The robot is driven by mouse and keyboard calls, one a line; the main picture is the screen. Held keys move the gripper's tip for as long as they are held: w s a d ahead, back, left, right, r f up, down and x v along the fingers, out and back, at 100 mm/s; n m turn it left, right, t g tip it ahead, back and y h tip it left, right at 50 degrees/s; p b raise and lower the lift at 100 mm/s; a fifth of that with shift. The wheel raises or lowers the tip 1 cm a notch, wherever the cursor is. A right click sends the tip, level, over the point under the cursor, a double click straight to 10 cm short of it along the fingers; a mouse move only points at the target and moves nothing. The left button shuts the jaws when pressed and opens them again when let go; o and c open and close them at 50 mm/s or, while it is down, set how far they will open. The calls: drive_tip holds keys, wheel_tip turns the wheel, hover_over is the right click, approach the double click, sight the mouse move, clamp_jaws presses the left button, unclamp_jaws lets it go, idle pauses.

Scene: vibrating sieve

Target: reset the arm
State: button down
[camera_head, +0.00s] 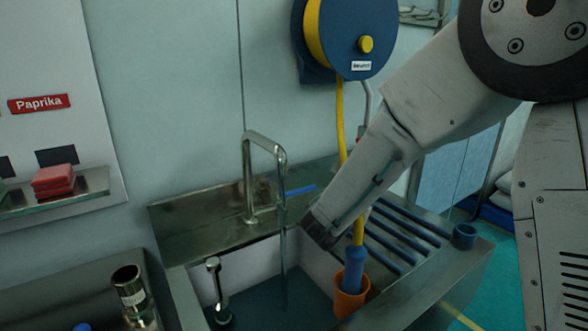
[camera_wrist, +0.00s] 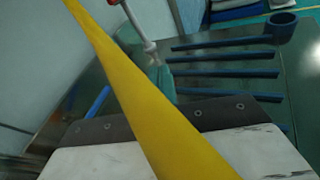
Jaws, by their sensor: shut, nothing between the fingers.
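My arm reaches down from the upper right in the camera_head view. My gripper (camera_head: 320,232) points down and left over the sink's right side, shut and empty. Its dark-edged pale end also fills the bottom of the wrist view (camera_wrist: 110,128). A yellow hose (camera_head: 341,120) hangs from a blue reel (camera_head: 340,35) and passes close to my gripper. In the wrist view the hose (camera_wrist: 140,95) crosses right in front of the camera. I cannot tell whether it touches the gripper. The hose ends in a blue nozzle (camera_head: 354,270) standing in an orange holder (camera_head: 350,301).
A steel sink (camera_head: 190,310) with a tall tap (camera_head: 248,180) is below and left of my gripper. A drainboard with blue bars (camera_head: 400,240) and a blue cup-like holder (camera_head: 464,236) lies to the right. A shelf (camera_head: 85,192) holds red sponges (camera_head: 54,180).

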drive_tip(key=s+d+r+m+g+h, duration=0.1)
drive_tip(key=s+d+r+m+g, duration=0.35)
drive_tip(key=s+d+m, duration=0.5)
drive_tip(key=s+d+r+m+g+h, duration=0.1)
drive_tip(key=s+d+r+m+g, duration=0.2)
drive_tip(key=s+d+m+g, duration=0.65)
drive_tip(key=s+a+m+t+y, duration=0.1)
drive_tip(key=s+a+m+y, duration=0.3)
drive_tip(key=s, duration=0.6)
drive_tip(key=s+a+f+m+t+y, duration=0.1)
drive_tip(key=s+a+m+y, duration=0.3)
drive_tip(key=s, duration=0.6)
drive_tip(key=a+y, duration=0.2)
drive_tip(key=a, duration=0.1)
drive_tip(key=shift+a+f, duration=0.2)
drive_tip(key=shift+a, duration=0.2)
